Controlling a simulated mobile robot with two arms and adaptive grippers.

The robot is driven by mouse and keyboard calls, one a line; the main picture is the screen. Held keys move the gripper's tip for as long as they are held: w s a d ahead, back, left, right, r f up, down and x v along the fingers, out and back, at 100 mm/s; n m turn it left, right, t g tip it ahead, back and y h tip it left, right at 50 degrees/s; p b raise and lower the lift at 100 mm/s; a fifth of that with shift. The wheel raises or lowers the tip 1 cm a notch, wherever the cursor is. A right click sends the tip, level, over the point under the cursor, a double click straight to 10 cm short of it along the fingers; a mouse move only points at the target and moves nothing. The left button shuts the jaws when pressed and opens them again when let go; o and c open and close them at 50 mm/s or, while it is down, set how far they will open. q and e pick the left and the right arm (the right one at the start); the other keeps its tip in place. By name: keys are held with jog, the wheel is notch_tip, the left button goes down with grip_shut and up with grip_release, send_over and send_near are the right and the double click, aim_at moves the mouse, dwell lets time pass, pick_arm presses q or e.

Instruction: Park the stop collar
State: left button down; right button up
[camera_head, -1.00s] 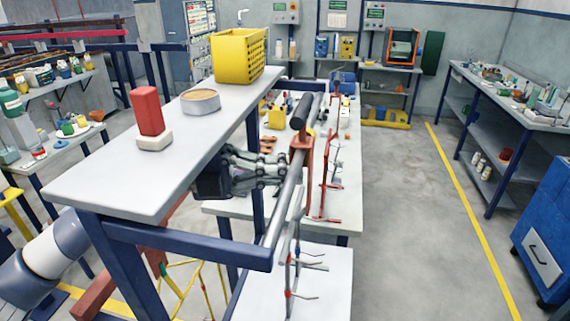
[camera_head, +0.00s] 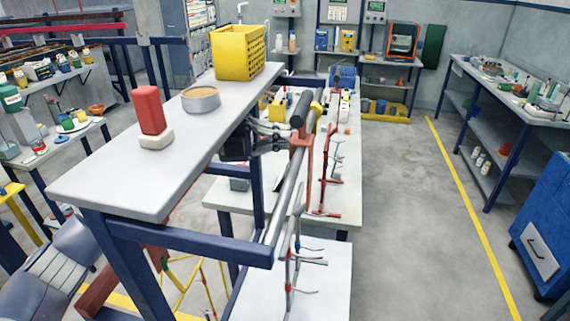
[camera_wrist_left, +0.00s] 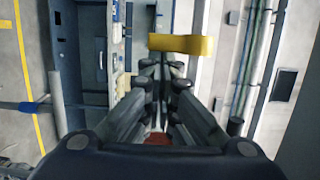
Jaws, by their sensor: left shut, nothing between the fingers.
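A yellow piece that looks like the stop collar (camera_head: 317,108) sits on the long grey rail (camera_head: 282,190), beyond the orange-red hook (camera_head: 301,143). A yellow block, apparently the same piece, lies across the view just ahead of the fingertips in the left wrist view (camera_wrist_left: 182,45). My left gripper (camera_head: 286,141) is shut and empty beside the rail, left of the hook. Its closed fingers show in the left wrist view (camera_wrist_left: 163,72). I cannot tell whether they touch the yellow piece. My right gripper is not in view.
The grey shelf (camera_head: 110,190) in front hides much of my left arm. It bears a red block (camera_head: 149,110), a round tin (camera_head: 201,99) and a yellow basket (camera_head: 238,58). The floor (camera_head: 400,210) farther right is clear.

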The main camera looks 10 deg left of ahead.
pick_arm(q)
jog(key=w, duration=0.7)
jog(key=shift+w+b, duration=0.35)
jog(key=shift+b, duration=0.1)
